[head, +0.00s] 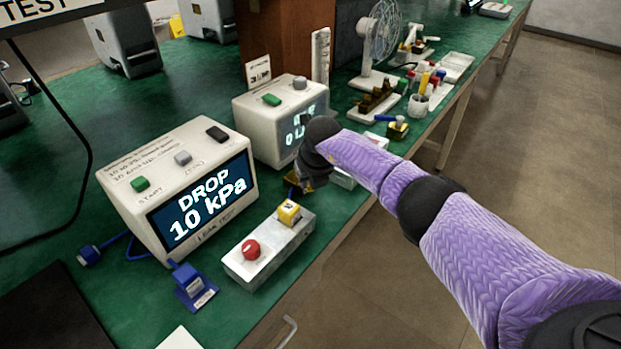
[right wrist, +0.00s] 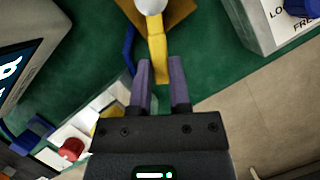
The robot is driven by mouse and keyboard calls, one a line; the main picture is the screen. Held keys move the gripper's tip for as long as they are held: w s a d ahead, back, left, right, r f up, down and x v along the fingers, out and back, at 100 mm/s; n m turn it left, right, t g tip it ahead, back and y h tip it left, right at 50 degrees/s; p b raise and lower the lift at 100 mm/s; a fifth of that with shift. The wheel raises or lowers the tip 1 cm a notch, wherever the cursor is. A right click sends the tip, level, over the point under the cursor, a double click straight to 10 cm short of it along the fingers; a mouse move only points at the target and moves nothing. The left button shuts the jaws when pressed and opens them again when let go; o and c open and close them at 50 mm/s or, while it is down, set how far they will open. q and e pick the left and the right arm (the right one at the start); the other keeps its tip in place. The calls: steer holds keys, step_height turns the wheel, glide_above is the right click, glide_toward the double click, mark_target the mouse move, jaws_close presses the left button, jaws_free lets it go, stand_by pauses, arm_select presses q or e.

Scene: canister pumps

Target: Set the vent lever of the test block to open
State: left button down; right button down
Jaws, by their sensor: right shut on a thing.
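In the right wrist view my right gripper (right wrist: 162,66) has its two purple fingers on either side of a yellow lever (right wrist: 157,45), shut on its free end. The lever runs up the picture to a round white pivot (right wrist: 150,5) on a brownish-yellow block (right wrist: 182,14), cut off by the top edge. In the head view my right gripper (head: 311,168) is at the front of the rear white unit; its own wrist hides the lever and most of that block. Any open or closed marking on the block is not readable. My left gripper is not in view.
The near white tester (head: 177,182) shows "DROP 10 kPa". A grey box with a red button (head: 251,250) and yellow cube stands close by. The rear unit (head: 268,120) is behind my gripper. A box with lettering (right wrist: 262,28) stands right of the lever.

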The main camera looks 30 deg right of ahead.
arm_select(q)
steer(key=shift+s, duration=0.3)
arm_select(e)
steer(key=c, duration=0.6)
jaws_free()
steer(key=shift+o, duration=0.2)
steer(key=p+v, duration=0.3)
steer(key=v, duration=0.1)
steer(key=shift+w+r, duration=0.15)
steer(key=shift+r, duration=0.05)
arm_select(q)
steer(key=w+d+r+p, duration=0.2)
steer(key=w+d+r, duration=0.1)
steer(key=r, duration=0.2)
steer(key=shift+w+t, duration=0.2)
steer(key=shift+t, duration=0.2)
arm_select(e)
steer(key=v, duration=0.5)
steer(key=shift+s+r, duration=0.2)
steer(key=shift+s, duration=0.15)
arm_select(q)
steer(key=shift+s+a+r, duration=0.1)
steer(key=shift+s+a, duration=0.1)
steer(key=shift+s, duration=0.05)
